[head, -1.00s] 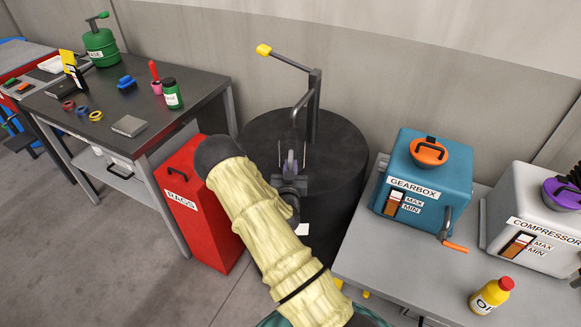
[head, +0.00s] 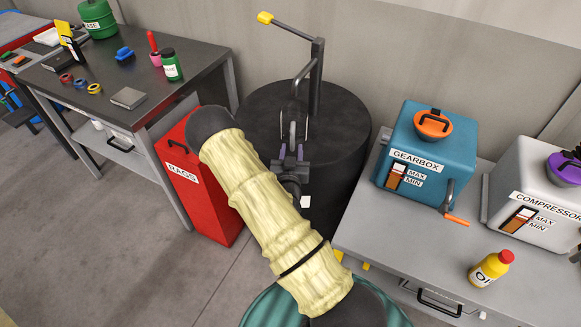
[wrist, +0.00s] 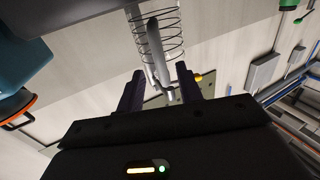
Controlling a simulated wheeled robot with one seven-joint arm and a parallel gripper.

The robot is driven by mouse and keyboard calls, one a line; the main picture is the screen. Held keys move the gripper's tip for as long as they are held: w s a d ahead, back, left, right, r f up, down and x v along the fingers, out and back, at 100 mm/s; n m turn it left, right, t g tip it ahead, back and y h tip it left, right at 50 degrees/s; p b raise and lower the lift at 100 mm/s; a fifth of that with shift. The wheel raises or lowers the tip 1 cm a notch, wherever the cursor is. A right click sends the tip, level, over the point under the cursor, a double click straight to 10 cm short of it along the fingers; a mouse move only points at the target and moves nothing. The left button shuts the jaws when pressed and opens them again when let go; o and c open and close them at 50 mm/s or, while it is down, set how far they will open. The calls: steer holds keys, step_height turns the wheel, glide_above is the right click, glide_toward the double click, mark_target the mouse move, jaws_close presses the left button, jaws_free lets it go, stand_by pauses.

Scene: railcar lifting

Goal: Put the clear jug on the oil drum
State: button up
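The clear jug (head: 293,122) is see-through and hard to make out. It appears to stand upright on top of the dark oil drum (head: 342,135), by the pump's spout. In the wrist view the jug (wrist: 163,42) shows as thin dark rings around the grey spout, beyond my fingertips. My gripper (head: 291,158) is on the near side of the jug, apart from it. Its two purple fingers are spread with nothing between them, as the wrist view of my gripper (wrist: 160,86) also shows. The jug's base is hard to see.
The drum's pump (head: 315,75) rises behind the jug, with a yellow-ended handle. A red rags bin (head: 205,190) stands left of the drum. A bench with the blue gearbox (head: 425,160) and white compressor (head: 535,205) is at right. The drum's right side is clear.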

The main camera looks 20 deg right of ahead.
steer(key=b+v, duration=0.1)
steer(key=v, duration=0.5)
stand_by(0.5)
steer(key=s+a+r+n+g+y, duration=0.1)
steer(key=s+a+r+g+y, duration=0.35)
steer(key=a+g+y, duration=0.35)
steer(key=s+a+r+n+g, duration=0.3)
steer(key=s+r+n+g, duration=0.1)
steer(key=s, duration=0.7)
steer(key=shift+s+a+r+n+g+y, duration=0.2)
steer(key=shift+r+n+g+y, duration=0.3)
steer(key=shift+r, duration=0.4)
